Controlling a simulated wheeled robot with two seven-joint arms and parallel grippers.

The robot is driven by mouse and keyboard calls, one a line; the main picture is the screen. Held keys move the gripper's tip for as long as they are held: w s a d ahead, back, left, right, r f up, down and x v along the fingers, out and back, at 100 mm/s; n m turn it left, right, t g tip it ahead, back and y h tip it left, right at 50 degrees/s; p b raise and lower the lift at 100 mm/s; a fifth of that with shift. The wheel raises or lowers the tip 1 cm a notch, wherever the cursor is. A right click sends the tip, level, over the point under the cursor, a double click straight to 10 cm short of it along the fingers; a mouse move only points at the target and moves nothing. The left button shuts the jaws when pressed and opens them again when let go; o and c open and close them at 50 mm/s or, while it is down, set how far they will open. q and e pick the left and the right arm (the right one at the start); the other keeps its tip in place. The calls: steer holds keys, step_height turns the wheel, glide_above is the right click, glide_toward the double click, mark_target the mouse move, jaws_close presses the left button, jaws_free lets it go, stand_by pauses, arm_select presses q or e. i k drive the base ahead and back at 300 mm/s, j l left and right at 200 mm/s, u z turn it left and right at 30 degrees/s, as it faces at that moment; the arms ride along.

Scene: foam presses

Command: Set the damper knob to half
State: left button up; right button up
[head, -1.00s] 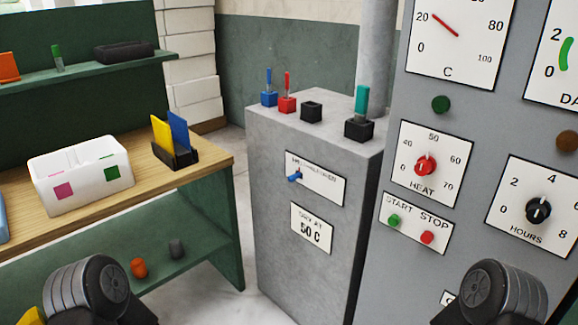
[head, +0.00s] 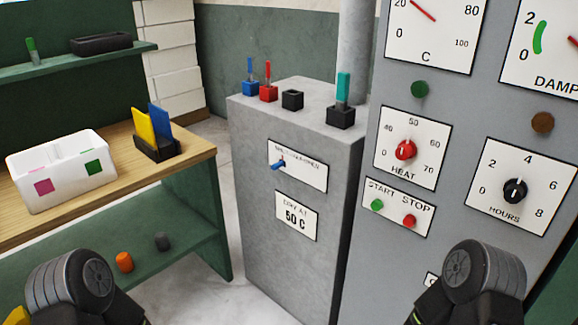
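No knob labelled damper shows in the head view. At the upper right a gauge (head: 546,45) is cut off by the frame edge; its lettering reads "DAMP" and it has a green arc. On the same grey panel are a red HEAT knob (head: 405,149) and a black HOURS knob (head: 515,191). My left arm shows at the lower left and my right arm at the lower right, both well in front of the panel. Neither gripper's fingers are in the frame.
A grey cabinet (head: 270,130) with small coloured handles on top stands left of the panel (head: 462,105). Green START (head: 377,205) and red STOP (head: 409,220) buttons sit below HEAT. A wooden bench (head: 190,147) with a white box (head: 65,185) is at the left.

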mark_target(276, 166)
steer(key=i+j, duration=0.25)
steer(key=j, duration=0.2)
steer(key=i+j, duration=0.3)
steer(key=j, duration=0.15)
steer(key=i+j, duration=0.25)
steer(key=j, duration=0.15)
steer(key=z, duration=1.35)
